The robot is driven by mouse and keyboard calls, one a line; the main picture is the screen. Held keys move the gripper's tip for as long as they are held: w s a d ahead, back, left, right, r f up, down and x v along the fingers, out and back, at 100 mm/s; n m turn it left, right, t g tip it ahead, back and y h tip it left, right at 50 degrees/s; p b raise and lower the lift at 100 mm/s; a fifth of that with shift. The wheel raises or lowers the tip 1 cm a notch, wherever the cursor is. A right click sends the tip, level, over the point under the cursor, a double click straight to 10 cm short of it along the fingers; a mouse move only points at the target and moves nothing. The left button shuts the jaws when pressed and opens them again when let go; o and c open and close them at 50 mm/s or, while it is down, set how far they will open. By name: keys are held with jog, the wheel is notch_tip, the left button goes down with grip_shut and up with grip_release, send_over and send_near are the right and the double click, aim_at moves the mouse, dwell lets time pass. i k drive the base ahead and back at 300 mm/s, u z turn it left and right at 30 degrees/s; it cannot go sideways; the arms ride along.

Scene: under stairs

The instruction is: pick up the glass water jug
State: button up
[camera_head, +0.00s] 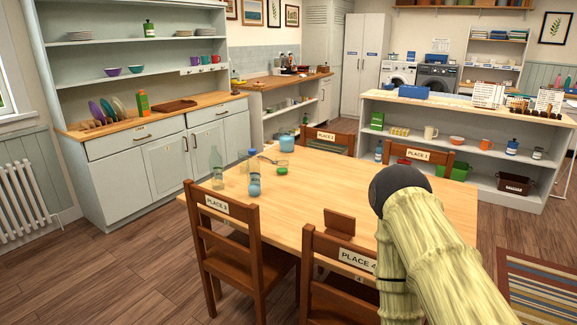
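A tall clear glass vessel, which looks like the glass water jug (217,170), stands upright at the left end of the wooden dining table (320,190). It is see-through and small in the view, so I cannot tell whether it holds water or has a handle. A blue-bodied bottle (254,180) stands to its right, apart from it. My arm rises at the lower right over the table's right side. My gripper is not in view.
A small green item (282,170), a strainer-like item (272,160) and a blue cup (287,143) are on the table beyond the bottle. Wooden chairs surround it, including PLACE 3 (218,230) and PLACE 4 (340,280). Open floor (110,280) lies at left.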

aim_at(286, 135)
jog(key=u, duration=1.05)
jog(key=i, duration=6.35)
jog(key=z, duration=1.4)
jog(key=i, duration=1.4)
jog(key=z, duration=0.9)
